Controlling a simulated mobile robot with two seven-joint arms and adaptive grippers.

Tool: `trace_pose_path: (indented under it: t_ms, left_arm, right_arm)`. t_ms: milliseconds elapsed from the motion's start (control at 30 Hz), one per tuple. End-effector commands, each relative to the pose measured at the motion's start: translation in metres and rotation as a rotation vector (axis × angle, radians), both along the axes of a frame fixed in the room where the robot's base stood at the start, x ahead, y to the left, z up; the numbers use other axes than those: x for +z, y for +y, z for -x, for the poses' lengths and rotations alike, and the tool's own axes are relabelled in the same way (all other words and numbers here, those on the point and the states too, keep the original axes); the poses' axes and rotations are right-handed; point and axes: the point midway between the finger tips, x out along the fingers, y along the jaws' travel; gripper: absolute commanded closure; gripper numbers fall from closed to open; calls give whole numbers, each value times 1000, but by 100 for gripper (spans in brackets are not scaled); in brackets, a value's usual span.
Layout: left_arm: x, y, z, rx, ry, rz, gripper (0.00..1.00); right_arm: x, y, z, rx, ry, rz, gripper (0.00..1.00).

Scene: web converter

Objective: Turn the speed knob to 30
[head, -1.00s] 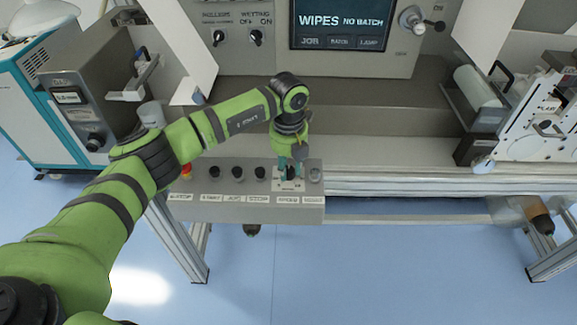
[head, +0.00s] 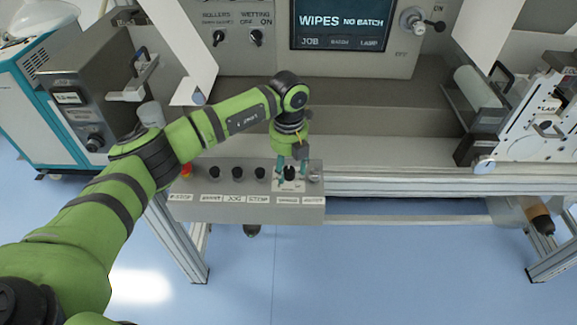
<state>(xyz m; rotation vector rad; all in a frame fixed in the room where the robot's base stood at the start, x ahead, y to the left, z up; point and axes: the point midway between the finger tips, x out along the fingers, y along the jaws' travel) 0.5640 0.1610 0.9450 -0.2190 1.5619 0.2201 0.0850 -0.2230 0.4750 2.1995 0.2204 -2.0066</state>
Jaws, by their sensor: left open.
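The speed knob (head: 289,173) is a black knob on a pale dial plate near the right end of the grey control box. The dial's numbers are too small to read. My left gripper (head: 291,170) points down over this knob, with its teal fingertips open, one on each side of it. Whether the fingers touch the knob cannot be told. My right gripper is out of view.
The control box (head: 240,207) also carries a red button (head: 186,171), several black knobs and a grey knob (head: 314,177) close to the right finger. Behind stands the machine panel with a screen (head: 340,25) reading "WIPES NO BATCH". A roller (head: 478,88) is at the right.

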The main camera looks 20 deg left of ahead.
Motion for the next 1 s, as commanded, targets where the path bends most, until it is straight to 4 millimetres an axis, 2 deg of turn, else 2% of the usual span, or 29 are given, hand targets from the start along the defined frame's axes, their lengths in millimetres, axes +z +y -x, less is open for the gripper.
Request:
trace_pose_path:
  t_ms: [500, 700, 1000]
  left_arm:
    - [97, 0, -1, 1, -3, 0, 45]
    - [114, 0, 0, 0, 0, 0, 45]
    - [116, 0, 0, 0, 0, 0, 45]
  right_arm:
    - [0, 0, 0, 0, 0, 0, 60]
    - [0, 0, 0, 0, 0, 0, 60]
    - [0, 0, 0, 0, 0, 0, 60]
